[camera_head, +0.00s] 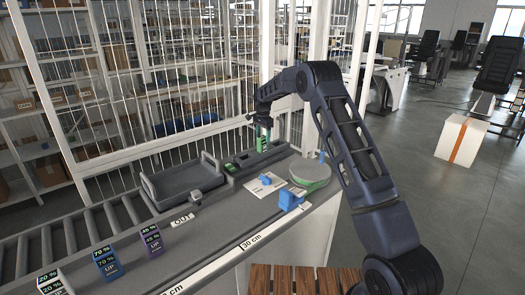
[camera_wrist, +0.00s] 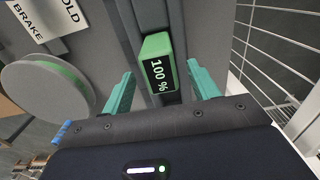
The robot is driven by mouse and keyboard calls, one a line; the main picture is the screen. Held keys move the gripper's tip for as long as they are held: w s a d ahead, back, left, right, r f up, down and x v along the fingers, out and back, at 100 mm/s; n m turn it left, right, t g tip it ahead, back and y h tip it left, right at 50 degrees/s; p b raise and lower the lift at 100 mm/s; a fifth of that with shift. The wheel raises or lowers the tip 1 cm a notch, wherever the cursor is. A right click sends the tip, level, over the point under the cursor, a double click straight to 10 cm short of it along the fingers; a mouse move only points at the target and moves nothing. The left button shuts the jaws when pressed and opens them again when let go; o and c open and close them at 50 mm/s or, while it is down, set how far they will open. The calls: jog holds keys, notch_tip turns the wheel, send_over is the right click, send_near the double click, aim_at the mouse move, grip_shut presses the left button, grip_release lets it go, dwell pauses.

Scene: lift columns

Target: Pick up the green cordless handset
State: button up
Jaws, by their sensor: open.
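The green handset (camera_wrist: 158,65), marked "100 %", shows in the wrist view, seated in a grey slotted holder. In the head view it appears as a green upright piece (camera_head: 262,145) at the far end of the counter, partly covered by my gripper. My gripper (camera_wrist: 160,72) is open, with one teal finger on each side of the handset. Whether the fingers touch it cannot be told; gaps show on both sides. In the head view my gripper (camera_head: 262,127) points down over the holder.
Blue (camera_head: 107,263), purple (camera_head: 151,240) and white (camera_head: 53,283) marked blocks stand at the counter's near left. A grey tray (camera_head: 185,181) lies left of the holder. A round grey-green disc (camera_head: 310,172) and a blue block (camera_head: 291,200) are to the right. A wire fence (camera_head: 180,85) runs behind.

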aim_at(262, 142)
notch_tip(262, 142, down, 4)
jog(key=shift+a+f, duration=0.1)
jog(key=shift+a, duration=0.05)
jog(key=c, duration=1.2)
